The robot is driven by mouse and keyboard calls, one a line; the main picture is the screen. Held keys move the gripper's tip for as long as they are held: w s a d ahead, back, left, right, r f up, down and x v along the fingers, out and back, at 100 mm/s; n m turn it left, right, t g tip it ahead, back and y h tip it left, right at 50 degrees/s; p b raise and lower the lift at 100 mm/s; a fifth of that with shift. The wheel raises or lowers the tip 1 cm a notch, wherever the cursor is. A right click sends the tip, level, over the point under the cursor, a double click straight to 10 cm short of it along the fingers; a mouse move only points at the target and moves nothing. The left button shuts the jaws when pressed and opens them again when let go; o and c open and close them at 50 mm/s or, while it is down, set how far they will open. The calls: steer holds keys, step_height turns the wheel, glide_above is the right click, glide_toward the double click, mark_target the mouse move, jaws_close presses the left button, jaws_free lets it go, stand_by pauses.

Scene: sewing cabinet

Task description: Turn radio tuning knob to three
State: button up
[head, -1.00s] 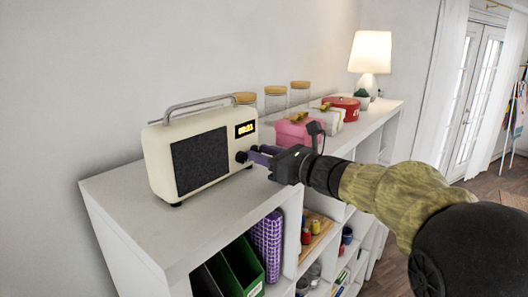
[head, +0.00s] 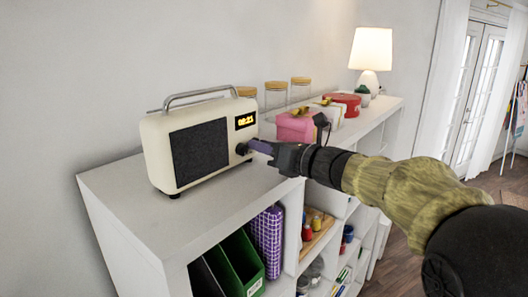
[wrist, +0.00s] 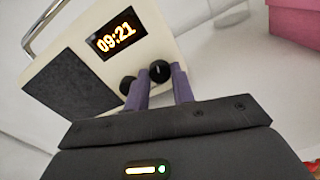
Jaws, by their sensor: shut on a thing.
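The cream radio (head: 212,118) stands upright on the white cabinet, with a dark speaker panel and a lit display (wrist: 116,36) reading 09:21. In the wrist view, a black round tuning knob (wrist: 160,71) with a small pale mark sits between the purple fingertips of my gripper (wrist: 160,74). A second dark knob (wrist: 127,85) lies just left of the left finger, partly hidden by it. In the head view my gripper (head: 250,147) reaches the radio's front from the right and is shut on the knob. The knob's number scale cannot be read.
The white cabinet top (head: 225,205) is clear in front of the radio. A pink box (head: 296,127), glass jars (head: 275,98), a red tin (head: 343,103) and a lamp (head: 371,50) stand further along it. Lower shelves hold green files (head: 241,264) and spools.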

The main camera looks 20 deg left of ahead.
steer(key=shift+m+b, duration=0.4)
steer(key=shift+m, duration=1)
steer(key=o, duration=0.7)
steer(key=shift+d, duration=0.2)
steer(key=b+v, duration=0.6)
steer(key=v, duration=1.1)
steer(key=shift+b, duration=0.4)
